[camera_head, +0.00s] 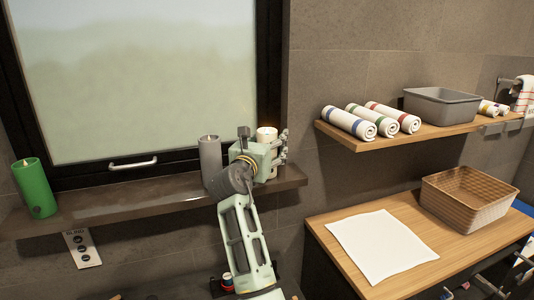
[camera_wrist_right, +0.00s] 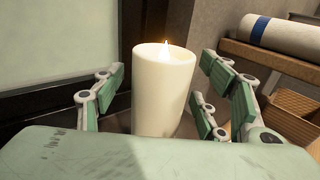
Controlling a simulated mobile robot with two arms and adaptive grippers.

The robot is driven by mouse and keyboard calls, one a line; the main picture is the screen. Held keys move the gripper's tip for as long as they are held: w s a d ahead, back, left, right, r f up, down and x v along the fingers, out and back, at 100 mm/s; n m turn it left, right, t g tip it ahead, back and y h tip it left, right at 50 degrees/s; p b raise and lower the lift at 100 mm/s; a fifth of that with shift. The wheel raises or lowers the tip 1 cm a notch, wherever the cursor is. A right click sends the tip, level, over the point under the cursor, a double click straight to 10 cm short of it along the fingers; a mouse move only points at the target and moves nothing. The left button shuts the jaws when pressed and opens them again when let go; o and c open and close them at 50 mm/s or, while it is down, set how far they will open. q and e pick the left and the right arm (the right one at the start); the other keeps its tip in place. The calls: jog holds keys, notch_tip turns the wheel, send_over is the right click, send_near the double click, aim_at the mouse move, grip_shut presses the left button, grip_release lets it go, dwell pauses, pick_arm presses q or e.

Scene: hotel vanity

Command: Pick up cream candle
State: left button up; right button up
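The cream candle (camera_head: 266,132) is lit and stands upright on the dark window ledge, partly hidden behind my right gripper (camera_head: 277,150) in the head view. In the right wrist view the cream candle (camera_wrist_right: 163,95) fills the middle, with its flame showing at the top. My right gripper (camera_wrist_right: 160,88) is open, with its green-padded fingers on both sides of the candle. Narrow gaps show between the pads and the wax. The candle's base is hidden behind the gripper's palm. My left gripper is in neither view.
A grey candle (camera_head: 210,162) stands just left of my right gripper on the ledge (camera_head: 130,200). A green candle (camera_head: 34,187) stands at its far left. A wooden shelf (camera_head: 425,131) with rolled towels (camera_head: 349,122) and a grey bin (camera_head: 441,105) is to the right.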

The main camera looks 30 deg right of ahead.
jog(key=c, duration=1.3)
jog(key=shift+c, duration=0.4)
jog(key=shift+r, duration=0.15)
